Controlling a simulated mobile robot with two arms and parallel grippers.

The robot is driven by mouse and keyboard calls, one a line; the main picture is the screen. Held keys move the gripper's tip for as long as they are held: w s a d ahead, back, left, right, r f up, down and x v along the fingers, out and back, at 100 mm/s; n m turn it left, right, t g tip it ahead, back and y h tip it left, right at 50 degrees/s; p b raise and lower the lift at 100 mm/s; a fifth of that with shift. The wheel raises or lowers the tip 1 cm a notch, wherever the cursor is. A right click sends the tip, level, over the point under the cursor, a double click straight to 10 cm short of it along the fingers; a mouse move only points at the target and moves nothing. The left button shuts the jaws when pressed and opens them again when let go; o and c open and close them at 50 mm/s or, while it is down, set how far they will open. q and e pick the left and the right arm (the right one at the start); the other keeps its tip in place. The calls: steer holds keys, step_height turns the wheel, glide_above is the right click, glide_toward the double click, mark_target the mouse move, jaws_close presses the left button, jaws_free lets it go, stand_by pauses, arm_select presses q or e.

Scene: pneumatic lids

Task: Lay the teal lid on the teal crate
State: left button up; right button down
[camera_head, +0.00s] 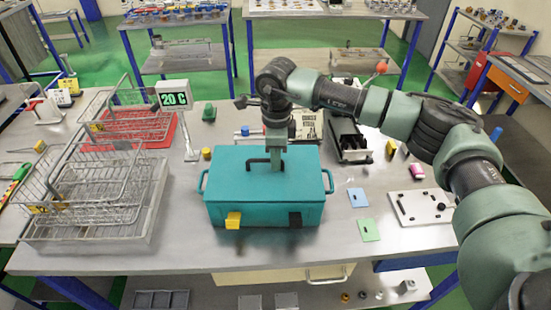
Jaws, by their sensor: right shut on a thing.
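The teal crate (262,214) stands on the workbench near the middle of the head view, with a grey-teal handle at each side and a yellow block and a black block on its front. The teal lid (232,171) covers the crate's top and looks lined up with it. I cannot tell whether any small gap is left between them. My right gripper (277,163) points straight down over the lid's middle and is shut on the lid's black handle (252,162), which it partly hides. My left gripper is out of view.
Wire baskets (72,190) stand left of the crate, by a red tray (130,128) and a sign reading 20 C (174,99). A black tray (347,138), blue and green cards and a white plate (418,207) lie to the right. The bench's front strip is clear.

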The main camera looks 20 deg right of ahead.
steer(key=shift+f+b, duration=0.35)
steer(key=shift+b, duration=0.15)
stand_by(0.6)
steer(key=c, duration=1.4)
jaws_free()
steer(key=shift+r, duration=0.15)
steer(key=shift+s+r+p, duration=0.15)
steer(key=shift+r+p, duration=1.5)
steer(key=shift+r, duration=1.75)
